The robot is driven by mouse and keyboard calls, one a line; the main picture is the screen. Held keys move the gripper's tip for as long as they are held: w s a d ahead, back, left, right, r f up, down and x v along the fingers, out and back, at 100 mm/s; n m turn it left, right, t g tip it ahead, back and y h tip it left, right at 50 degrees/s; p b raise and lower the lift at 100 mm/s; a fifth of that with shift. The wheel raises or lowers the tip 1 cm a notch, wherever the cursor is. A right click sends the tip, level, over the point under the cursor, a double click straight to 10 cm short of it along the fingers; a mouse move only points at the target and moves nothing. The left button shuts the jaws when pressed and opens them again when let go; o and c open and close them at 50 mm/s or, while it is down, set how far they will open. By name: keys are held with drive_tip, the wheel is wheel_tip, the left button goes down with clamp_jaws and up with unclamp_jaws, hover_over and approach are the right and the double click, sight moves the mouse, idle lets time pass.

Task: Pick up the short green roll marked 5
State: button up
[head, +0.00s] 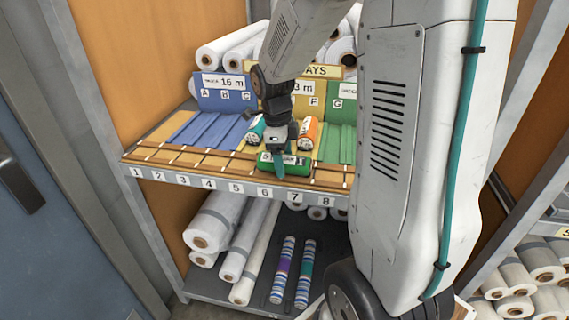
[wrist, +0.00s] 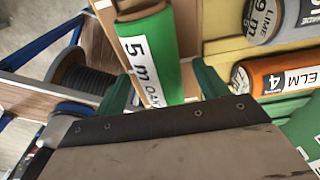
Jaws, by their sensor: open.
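The short green roll (head: 297,164) lies across the front wooden ledge of the shelf, near slots 6 and 7. In the wrist view the green roll (wrist: 152,48) shows a white label reading "5 m OAK". My gripper (head: 280,165) is over the roll, with one teal finger in front of it. In the wrist view my gripper (wrist: 164,74) is open, one finger on each side of the roll. I cannot tell whether the fingers touch it. The far finger is hidden in the head view.
An orange roll (head: 308,132) marked ELM 4 lies close behind, also in the wrist view (wrist: 280,78). A grey roll (wrist: 285,18) marked LIME is beside it. A teal roll (head: 257,129) sits left of my gripper. The blue trays (head: 205,130) are empty.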

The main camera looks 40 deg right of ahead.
drive_tip(key=shift+c, duration=0.3)
drive_tip(key=c, duration=1)
drive_tip(key=shift+r, duration=0.1)
drive_tip(key=shift+c, duration=0.2)
